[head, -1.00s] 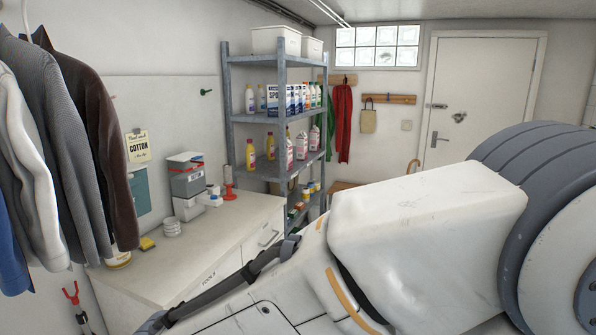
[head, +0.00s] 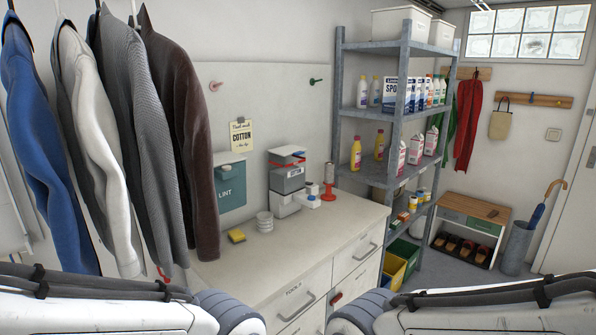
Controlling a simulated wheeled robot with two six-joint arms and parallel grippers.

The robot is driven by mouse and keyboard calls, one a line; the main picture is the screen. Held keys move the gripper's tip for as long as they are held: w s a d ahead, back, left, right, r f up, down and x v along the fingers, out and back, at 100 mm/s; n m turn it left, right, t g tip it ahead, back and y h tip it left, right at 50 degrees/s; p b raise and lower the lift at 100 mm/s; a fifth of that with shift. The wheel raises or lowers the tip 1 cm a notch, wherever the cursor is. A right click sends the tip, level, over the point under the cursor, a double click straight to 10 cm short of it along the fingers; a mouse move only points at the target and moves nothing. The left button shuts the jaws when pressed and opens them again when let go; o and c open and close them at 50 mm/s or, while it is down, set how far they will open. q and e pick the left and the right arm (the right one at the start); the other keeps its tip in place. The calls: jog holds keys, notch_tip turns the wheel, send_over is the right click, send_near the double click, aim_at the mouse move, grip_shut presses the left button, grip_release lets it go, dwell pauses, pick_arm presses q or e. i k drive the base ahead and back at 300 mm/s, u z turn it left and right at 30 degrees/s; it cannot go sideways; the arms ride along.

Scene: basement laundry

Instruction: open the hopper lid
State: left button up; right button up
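A small grey and white dispenser (head: 290,180) stands on the counter against the wall in the head view. Its grey upper box, which looks like the hopper, carries a pale flat lid (head: 288,151) with a red strip below it. At this size I cannot tell whether the lid is fully down. My two arms cross the bottom of the view, well short of the dispenser. Both grippers are out of view.
The counter (head: 330,225) has clear room in front of the dispenser. A yellow sponge (head: 236,236), stacked white cups (head: 265,222) and a red-based holder (head: 328,185) stand near it. Clothes (head: 130,140) hang at left; a loaded metal shelf (head: 395,110) stands right.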

aim_at(288, 150)
jog(key=k, duration=1.25)
jog(key=z, duration=0.65)
jog(key=i, duration=0.55)
jog(key=z, duration=1.1)
jog(key=i, duration=1.75)
jog(key=u, duration=0.9)
jog(key=i, duration=0.75)
jog(key=u, duration=0.8)
